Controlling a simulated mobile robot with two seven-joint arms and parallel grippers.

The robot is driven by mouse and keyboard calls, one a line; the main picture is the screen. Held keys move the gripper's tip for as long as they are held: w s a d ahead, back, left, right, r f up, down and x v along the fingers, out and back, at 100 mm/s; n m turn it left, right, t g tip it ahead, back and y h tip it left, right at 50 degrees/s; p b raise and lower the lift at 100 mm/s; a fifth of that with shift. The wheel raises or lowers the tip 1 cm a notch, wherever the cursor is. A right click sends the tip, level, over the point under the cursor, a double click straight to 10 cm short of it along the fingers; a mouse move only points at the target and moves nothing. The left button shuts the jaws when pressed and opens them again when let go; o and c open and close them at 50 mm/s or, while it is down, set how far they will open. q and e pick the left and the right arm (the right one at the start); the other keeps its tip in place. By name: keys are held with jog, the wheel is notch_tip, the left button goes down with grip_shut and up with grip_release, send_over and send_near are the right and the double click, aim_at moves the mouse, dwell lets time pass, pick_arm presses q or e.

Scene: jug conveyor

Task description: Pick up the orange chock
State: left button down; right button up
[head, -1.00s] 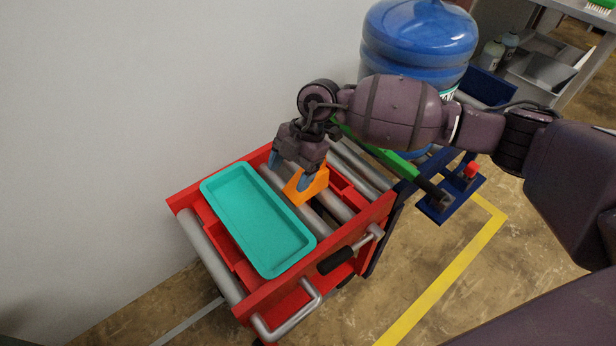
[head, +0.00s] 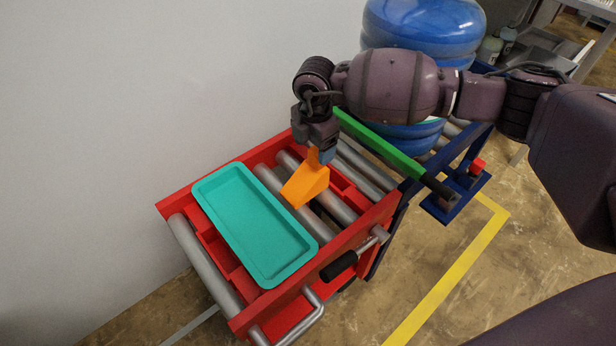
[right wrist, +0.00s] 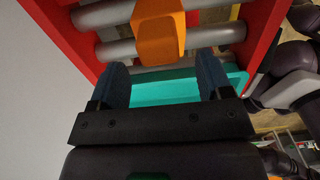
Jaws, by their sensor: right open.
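The orange chock (head: 305,187) is a wedge lying on the grey rollers of the red cart, just right of the teal tray (head: 255,225). My right gripper (head: 322,155) is just above the chock's upper end in the head view, its blue fingers partly overlapping it. In the right wrist view the two fingers (right wrist: 164,82) are spread wide with nothing between them. The chock (right wrist: 158,30) shows beyond the fingertips, roughly centred between them. Whether a finger touches it cannot be told. My left gripper is not in view.
The red cart (head: 360,240) has a black-handled lever (head: 338,266) at its front side. A green bar (head: 380,145) lies beside a blue jug (head: 425,25) on the roller conveyor behind. A wall closes the left side.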

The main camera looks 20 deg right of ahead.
aim_at(304, 176)
notch_tip(304, 176, down, 5)
jog(key=shift+s+r+b, duration=0.1)
jog(key=shift+r+b, duration=0.05)
jog(key=shift+b, duration=0.8)
jog(key=shift+f, duration=0.2)
jog(key=shift+r, duration=0.2)
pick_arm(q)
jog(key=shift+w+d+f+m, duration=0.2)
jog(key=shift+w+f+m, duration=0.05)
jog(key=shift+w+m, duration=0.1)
pick_arm(e)
grip_shut()
